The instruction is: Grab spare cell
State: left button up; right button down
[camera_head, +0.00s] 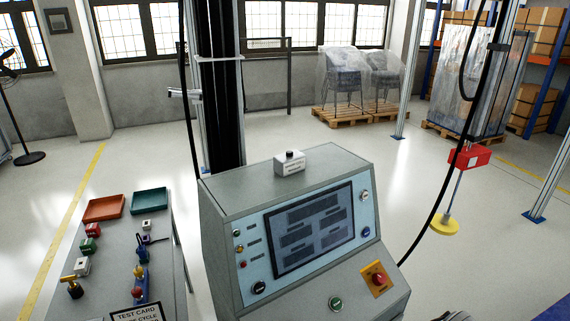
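I cannot tell for sure which item is the spare cell. A small white box with a black top (290,162) and a label too small to read sits on the grey console (240,185). No gripper clearly shows. A small dark shape at the bottom edge right of the console is too cut off to identify.
An orange tray (104,208) and a green tray (149,201) sit at the bench's far end. A test card (138,314) is at its near end. Open floor lies behind the console.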

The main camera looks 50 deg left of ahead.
aim_at(290, 162)
jog(key=l+u, duration=0.1)
jog(key=u, duration=0.3)
jog(key=i+l+u, duration=0.1)
jog(key=u, duration=0.35)
jog(key=l+u, duration=0.2)
jog(key=u, duration=0.2)
jog(key=j+u, duration=0.15)
jog(key=u, duration=0.35)
jog(key=k, duration=0.4)
jog(key=k+z, duration=0.35)
jog(key=i+z, duration=0.1)
jog(key=z, duration=1.3)
jog(key=k+j, duration=0.1)
jog(key=j, duration=0.5)
jog(key=k+j, duration=0.1)
jog(key=j, duration=0.5)
jog(key=k+j, duration=0.1)
jog(key=j, duration=0.5)
